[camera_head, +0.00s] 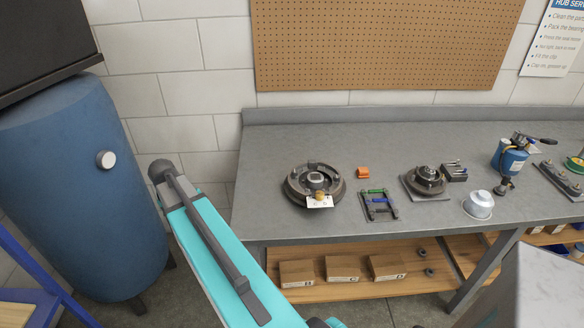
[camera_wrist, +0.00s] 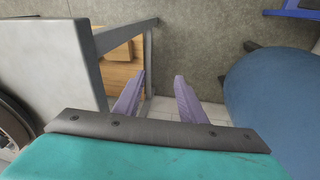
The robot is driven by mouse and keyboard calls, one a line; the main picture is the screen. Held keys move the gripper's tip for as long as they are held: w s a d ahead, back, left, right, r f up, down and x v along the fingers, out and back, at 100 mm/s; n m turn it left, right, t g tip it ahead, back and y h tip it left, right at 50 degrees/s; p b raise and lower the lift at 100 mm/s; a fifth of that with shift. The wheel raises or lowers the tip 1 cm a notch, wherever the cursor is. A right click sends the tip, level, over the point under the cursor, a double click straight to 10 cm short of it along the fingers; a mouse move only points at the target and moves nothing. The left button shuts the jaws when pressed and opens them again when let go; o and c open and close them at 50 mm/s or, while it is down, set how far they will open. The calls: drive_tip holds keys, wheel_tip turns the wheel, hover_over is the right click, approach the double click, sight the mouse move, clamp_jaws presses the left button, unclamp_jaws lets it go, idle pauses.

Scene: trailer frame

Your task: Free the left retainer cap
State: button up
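A dark round hub (camera_head: 297,190) lies on the left part of the grey workbench, with a raised centre and a white tag at its front. A small yellowish piece (camera_head: 319,195) sits at that tag. A smaller dark hub (camera_head: 428,178) rests on a plate to the right. I cannot tell which part is the left retainer cap. My gripper (camera_wrist: 157,97) shows in the wrist view with two purple fingers apart and nothing between them. It points down past the bench end, away from the hubs. In the head view I cannot make out its fingers.
The bench (camera_head: 270,145) also holds an orange block (camera_head: 363,173), a rack with green and blue handles (camera_head: 379,205), a pale cup (camera_head: 479,205) and a blue canister (camera_head: 513,160). A blue tank (camera_head: 80,190) stands left. Boxes (camera_head: 343,268) sit on the lower shelf.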

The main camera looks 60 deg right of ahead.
drive_tip(key=s+d+r+m+g, duration=0.1)
drive_tip(key=s+d+r+m, duration=0.1)
drive_tip(key=d+r+m, duration=0.45)
drive_tip(key=s+d+r+m, duration=0.15)
drive_tip(key=d+r, duration=0.25)
drive_tip(key=d, duration=0.5)
wheel_tip(320, 180, up, 12)
drive_tip(key=m+g+h, duration=0.1)
drive_tip(key=m+g, duration=0.1)
drive_tip(key=m, duration=0.5)
hover_over(294, 171)
drive_tip(key=w+a, duration=0.4)
drive_tip(key=shift+w+a, duration=0.1)
drive_tip(key=shift+a, duration=0.05)
drive_tip(key=shift+f, duration=0.2)
drive_tip(key=shift+w+p+x, duration=0.2)
drive_tip(key=shift+p+x, duration=1.7)
drive_tip(key=shift+x, duration=4.85)
drive_tip(key=shift+f, duration=0.1)
clamp_jaws()
